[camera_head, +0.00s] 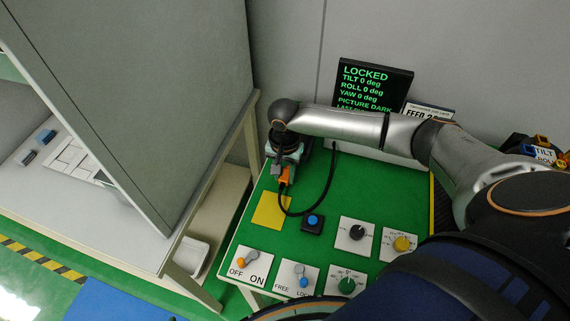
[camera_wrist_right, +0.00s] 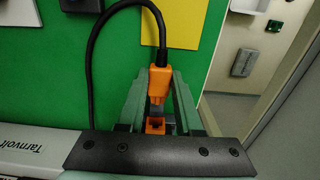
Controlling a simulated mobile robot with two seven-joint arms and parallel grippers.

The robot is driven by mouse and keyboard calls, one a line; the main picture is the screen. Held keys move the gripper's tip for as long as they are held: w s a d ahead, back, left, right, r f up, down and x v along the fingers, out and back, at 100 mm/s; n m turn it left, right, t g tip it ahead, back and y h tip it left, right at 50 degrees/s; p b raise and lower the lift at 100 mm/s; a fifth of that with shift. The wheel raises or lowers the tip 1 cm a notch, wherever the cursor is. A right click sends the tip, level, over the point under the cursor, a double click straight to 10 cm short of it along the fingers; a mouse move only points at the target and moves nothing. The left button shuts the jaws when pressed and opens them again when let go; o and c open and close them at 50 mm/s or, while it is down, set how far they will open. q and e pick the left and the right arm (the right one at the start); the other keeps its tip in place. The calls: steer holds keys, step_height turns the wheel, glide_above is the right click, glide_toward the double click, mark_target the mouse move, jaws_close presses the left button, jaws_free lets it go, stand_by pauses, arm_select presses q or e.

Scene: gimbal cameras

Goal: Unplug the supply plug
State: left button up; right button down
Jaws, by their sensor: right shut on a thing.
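The supply plug (camera_head: 285,176) is orange, with a black cable looping from it. It also shows in the right wrist view (camera_wrist_right: 156,57), with the cable leaving its far end. My right gripper (camera_head: 284,164) is over the left side of the green table and shut on the plug. In the right wrist view its two fingers (camera_wrist_right: 158,82) flank the plug. A second orange piece (camera_wrist_right: 155,124) sits nearer the palm, with a greyish part between it and the plug. I cannot tell whether the plug is seated in a socket. My left gripper is in neither view.
The green table (camera_head: 385,190) carries a yellow patch (camera_head: 270,211), a blue button (camera_head: 312,221) and several knob panels along the front. A black screen (camera_head: 368,88) reading LOCKED stands behind. A tall grey panel (camera_head: 150,80) rises at left. My right arm spans the table's back.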

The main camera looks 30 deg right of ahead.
mark_target(284, 176)
steer(key=shift+r, duration=0.1)
steer(key=shift+r+p, duration=0.85)
steer(key=shift+r, duration=1.1)
